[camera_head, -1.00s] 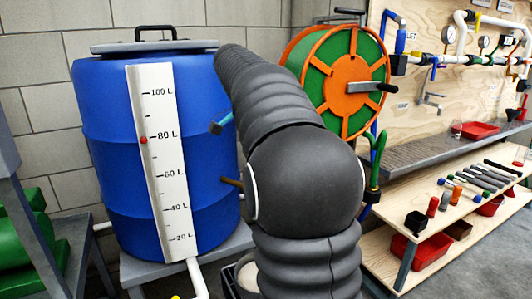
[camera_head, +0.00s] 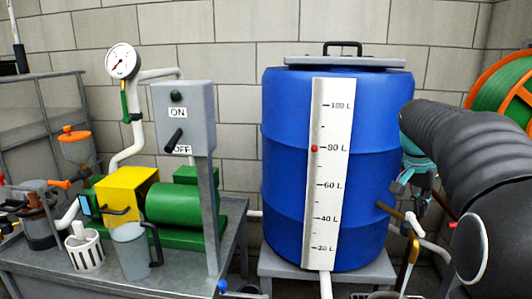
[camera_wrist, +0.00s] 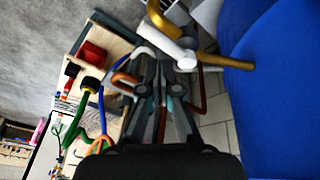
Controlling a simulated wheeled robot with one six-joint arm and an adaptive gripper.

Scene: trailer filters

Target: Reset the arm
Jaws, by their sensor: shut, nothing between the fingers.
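My arm (camera_head: 465,150) is dark and ribbed and reaches in from the right edge in the head view. My gripper (camera_head: 410,196) hangs at its far end, beside the right side of the blue barrel (camera_head: 385,130), pointing down. In the wrist view, my gripper (camera_wrist: 163,72) has its fingers together with nothing between them. A brass and white pipe fitting (camera_wrist: 180,45) shows just beyond the fingertips. I cannot tell whether they touch it.
The barrel stands on a grey stand (camera_head: 330,272). A hose reel (camera_head: 505,90) is at the right edge. Shelves with a red tray (camera_wrist: 92,52) show in the wrist view.

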